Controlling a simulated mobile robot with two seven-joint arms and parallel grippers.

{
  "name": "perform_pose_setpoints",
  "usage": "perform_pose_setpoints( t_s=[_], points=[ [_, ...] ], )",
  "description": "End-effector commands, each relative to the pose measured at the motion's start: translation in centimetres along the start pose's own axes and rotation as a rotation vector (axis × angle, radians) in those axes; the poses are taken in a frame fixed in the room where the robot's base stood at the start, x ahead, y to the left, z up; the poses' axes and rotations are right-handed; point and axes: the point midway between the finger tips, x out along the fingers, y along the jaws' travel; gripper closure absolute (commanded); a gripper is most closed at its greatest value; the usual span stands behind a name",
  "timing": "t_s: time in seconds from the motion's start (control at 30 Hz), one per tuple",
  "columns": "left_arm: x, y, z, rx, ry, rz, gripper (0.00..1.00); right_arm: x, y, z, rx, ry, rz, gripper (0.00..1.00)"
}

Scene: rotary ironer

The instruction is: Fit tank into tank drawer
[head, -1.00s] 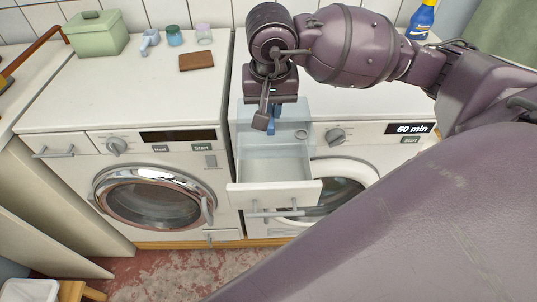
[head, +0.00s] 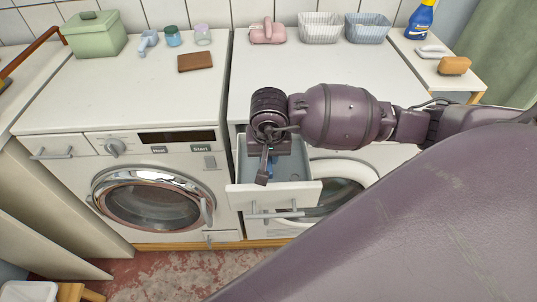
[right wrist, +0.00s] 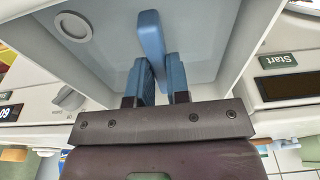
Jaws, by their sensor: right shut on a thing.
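The tank (head: 296,168) is a pale grey-blue box with a round cap and a blue handle. It sits within the walls of the pulled-out tank drawer (head: 300,192) of the right machine. My right gripper (head: 268,168) is over the drawer, pointing down. In the right wrist view its blue fingers (right wrist: 162,80) are shut on the blue handle (right wrist: 150,38), and the tank top (right wrist: 205,60) lies below between the white drawer walls (right wrist: 250,45). My arm hides part of the tank; I cannot tell if it rests on the drawer floor. My left gripper is not in view.
The left machine (head: 150,160) has a shut door. A pink iron-like item (head: 267,32) and two baskets (head: 320,27) stand at the back of the right machine. A brown pad (head: 196,62) lies on the left top. My arm spans the right machine's front edge.

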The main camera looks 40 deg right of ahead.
Motion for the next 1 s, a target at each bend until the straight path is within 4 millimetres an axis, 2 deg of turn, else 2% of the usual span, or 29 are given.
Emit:
perform_pose_setpoints(
  t_s=[0.47, 0.5, 0.63, 0.67, 1.0],
  points=[
    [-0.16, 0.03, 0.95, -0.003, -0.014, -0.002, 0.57, 0.60, -0.01, 0.03, 0.000, 0.002, -0.001, 1.00],
    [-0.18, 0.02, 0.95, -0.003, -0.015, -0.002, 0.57, 0.60, 0.00, 0.06, 0.000, 0.001, 0.000, 0.80],
    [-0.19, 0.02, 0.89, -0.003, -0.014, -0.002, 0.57, 0.52, 0.00, 0.04, 0.001, 0.002, -0.001, 0.61],
    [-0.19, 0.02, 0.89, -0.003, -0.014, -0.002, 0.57, 0.52, 0.00, 0.04, 0.001, 0.002, -0.001, 0.58],
    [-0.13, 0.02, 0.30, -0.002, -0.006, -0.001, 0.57, 0.25, 0.00, 0.00, 0.001, 0.002, -0.001, 0.58]
  ],
)
